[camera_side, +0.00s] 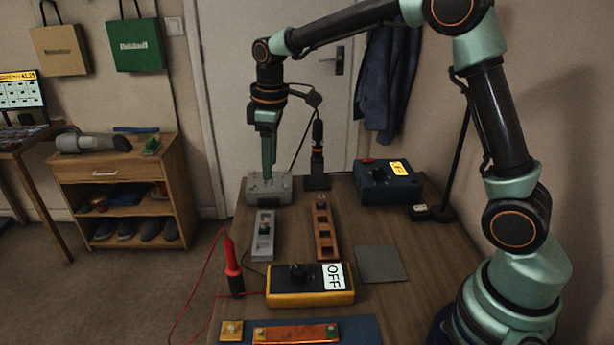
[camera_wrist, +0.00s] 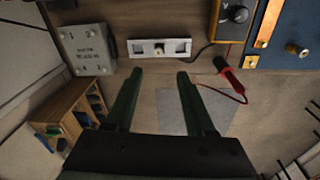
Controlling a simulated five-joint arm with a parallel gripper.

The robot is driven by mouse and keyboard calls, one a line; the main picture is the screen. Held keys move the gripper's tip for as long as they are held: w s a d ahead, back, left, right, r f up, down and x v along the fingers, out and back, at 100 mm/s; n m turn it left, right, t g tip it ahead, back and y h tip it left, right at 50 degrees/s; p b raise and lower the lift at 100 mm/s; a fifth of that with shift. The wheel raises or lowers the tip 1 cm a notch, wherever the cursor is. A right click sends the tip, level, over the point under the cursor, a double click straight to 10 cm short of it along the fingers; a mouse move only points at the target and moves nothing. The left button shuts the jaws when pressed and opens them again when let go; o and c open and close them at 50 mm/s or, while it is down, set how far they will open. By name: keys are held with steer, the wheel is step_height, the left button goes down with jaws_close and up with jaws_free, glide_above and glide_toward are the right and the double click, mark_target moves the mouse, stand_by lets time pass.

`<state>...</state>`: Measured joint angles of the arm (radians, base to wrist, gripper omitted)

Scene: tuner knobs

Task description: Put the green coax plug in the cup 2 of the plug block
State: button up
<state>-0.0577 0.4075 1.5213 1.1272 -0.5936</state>
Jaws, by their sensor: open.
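My gripper (camera_side: 268,172) points down above the back of the bench, in front of the grey metal box in the side view. In the wrist view my gripper (camera_wrist: 160,74) is open, with nothing between its fingers. A small green-topped plug (camera_side: 331,331) shows at the right end of the copper strip at the front. A grey block (camera_side: 263,248) with recesses stands left of a copper-brown block (camera_side: 326,240) with several square cups. I cannot read cup numbers.
The grey box (camera_side: 283,190) and blue box (camera_side: 392,186) stand at the back. A yellow meter (camera_side: 310,297) reads OFF, with a red probe (camera_side: 234,270) beside it. A flat grey pad (camera_side: 381,264) lies right. A blue mat (camera_side: 368,328) lies in front.

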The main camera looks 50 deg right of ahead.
steer(key=s+d+r+m+t, duration=0.1)
steer(key=s+r+m+t, duration=0.1)
steer(key=s, duration=0.7)
steer(key=s+d+r+m+t, duration=0.1)
steer(key=s+r+m+t, duration=0.1)
steer(key=s+m, duration=0.3)
steer(key=s+r, duration=0.1)
steer(key=s, duration=0.3)
steer(key=shift+s+d+r+t, duration=0.25)
steer(key=shift+s+d+t, duration=0.05)
steer(key=shift+s+d, duration=0.1)
